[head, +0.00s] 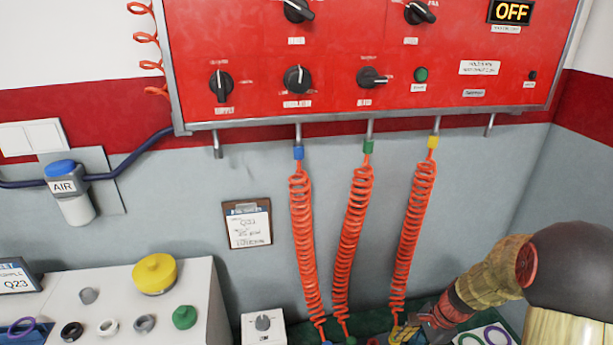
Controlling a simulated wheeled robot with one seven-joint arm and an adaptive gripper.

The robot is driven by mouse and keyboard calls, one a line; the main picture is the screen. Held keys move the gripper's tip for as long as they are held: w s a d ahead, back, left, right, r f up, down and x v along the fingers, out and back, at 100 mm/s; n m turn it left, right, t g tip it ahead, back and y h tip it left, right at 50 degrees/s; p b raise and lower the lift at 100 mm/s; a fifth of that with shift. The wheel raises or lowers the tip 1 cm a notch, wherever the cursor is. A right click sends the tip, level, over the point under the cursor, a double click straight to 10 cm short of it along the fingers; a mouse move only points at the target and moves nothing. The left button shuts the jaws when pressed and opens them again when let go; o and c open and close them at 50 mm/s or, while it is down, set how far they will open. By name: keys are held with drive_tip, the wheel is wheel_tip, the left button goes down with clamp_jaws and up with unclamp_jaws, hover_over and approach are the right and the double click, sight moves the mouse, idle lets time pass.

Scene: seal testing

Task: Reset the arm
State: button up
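My arm reaches in from the right edge. My gripper (408,329) is low at the bottom edge, right of centre, beside the lower end of the yellow-tagged coiled hose (412,225). Its fingers are small, dark and partly cut off by the frame, so I cannot tell whether it is open or holds anything. A yellow fitting shows right by the fingers; whether they touch it is unclear.
A red panel (340,95) with several black knobs and an OFF display (512,12) spans the wall above. Blue-tagged (304,235) and green-tagged (352,235) hoses hang left of my gripper. A white console (205,300) with a yellow knob (155,274) stands lower left.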

drive_tip(key=s+a+r+n+t+h, duration=0.1)
drive_tip(key=s+a+r+n, duration=0.2)
drive_tip(key=r, duration=0.7)
drive_tip(key=s+a+r+n+t+h, duration=0.1)
drive_tip(key=s+a+r+n+t, duration=0.1)
drive_tip(key=s+r+n, duration=0.6)
drive_tip(key=s+a+r+n+t+h, duration=0.1)
drive_tip(key=s+a+r+n, duration=0.4)
drive_tip(key=s+r, duration=0.4)
wheel_tip(320, 180, up, 3)
drive_tip(key=shift+f+n+t, duration=0.15)
drive_tip(key=shift+n+t, duration=0.15)
drive_tip(key=shift+o, duration=0.5)
drive_tip(key=shift+d, duration=0.1)
